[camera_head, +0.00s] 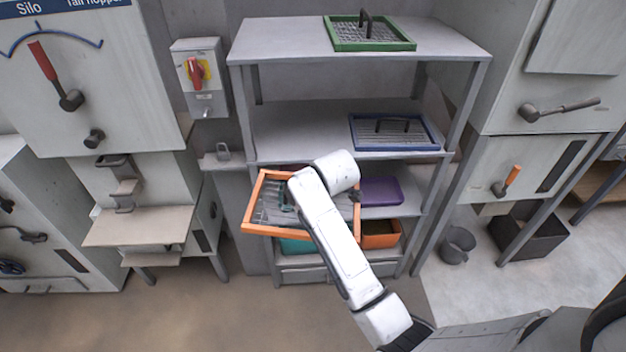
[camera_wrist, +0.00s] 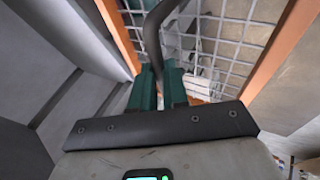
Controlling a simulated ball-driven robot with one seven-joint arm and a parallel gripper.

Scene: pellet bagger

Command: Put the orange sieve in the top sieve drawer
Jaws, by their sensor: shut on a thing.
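The orange sieve (camera_head: 262,231) has an orange frame and a wire mesh. It is held up in front of the grey shelf rack, tilted in the head view, and my arm covers part of it. In the wrist view its mesh and orange frame (camera_wrist: 287,50) fill the upper part, with a dark handle (camera_wrist: 153,40) rising between my fingers. My gripper (camera_wrist: 160,88) has green fingers and is shut on that handle. In the head view the gripper (camera_head: 286,196) is partly hidden by my arm. I cannot tell which part is the top sieve drawer.
A green sieve (camera_head: 372,46) lies on the rack's top shelf and a blue sieve (camera_head: 393,146) on the shelf below. A purple tray (camera_head: 380,191) and an orange bin (camera_head: 380,240) sit lower. Machine cabinets (camera_head: 548,165) stand right. The floor (camera_head: 215,310) in front is clear.

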